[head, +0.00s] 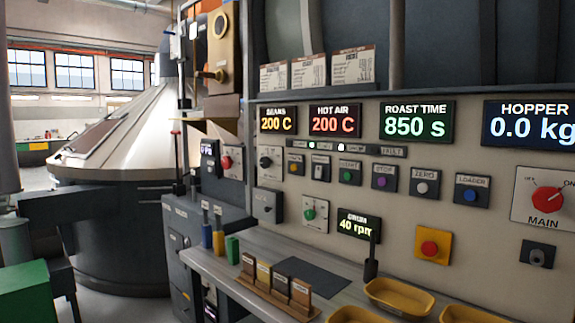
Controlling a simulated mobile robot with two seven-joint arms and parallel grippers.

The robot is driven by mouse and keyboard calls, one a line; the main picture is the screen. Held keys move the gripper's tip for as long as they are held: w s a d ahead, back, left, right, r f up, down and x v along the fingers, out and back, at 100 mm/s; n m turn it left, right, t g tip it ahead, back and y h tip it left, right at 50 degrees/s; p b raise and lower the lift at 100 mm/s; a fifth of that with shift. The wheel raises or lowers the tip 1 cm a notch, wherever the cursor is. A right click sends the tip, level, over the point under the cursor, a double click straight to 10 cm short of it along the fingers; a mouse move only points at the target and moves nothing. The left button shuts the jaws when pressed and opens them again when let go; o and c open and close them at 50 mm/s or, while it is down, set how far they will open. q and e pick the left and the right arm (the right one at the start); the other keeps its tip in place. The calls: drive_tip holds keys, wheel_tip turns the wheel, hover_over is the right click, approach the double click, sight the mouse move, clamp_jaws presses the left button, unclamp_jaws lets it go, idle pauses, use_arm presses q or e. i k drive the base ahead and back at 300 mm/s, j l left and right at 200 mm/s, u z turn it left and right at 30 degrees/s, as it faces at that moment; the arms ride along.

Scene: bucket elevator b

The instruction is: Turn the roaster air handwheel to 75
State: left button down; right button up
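No handwheel that I can clearly tell as the roaster air one shows in the head view. The control panel (380,260) fills the right side. Its displays read BEANS 200 C (278,120), HOT AIR 200 C (335,120), ROAST TIME 850 s (416,121) and drum 40 rpm (359,225). A black rotary knob (266,161) and a green rotary knob (309,214) sit on the panel's left part. A red round knob (227,162) is on the cabinet left of the panel. Neither of my grippers is in view.
A shelf with yellow trays (399,298), a wooden card rack (275,287) and a dark mat (307,276) runs below the panel. A large cone-topped vessel (118,135) stands at left. A green box (24,292) is at lower left. A red MAIN switch (546,200) is at right.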

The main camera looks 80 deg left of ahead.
sight(226, 163)
drive_tip(key=u, duration=2.9)
drive_tip(key=i+j+u, duration=0.2)
drive_tip(key=i+j, duration=1.5)
drive_tip(key=i+l, duration=0.05)
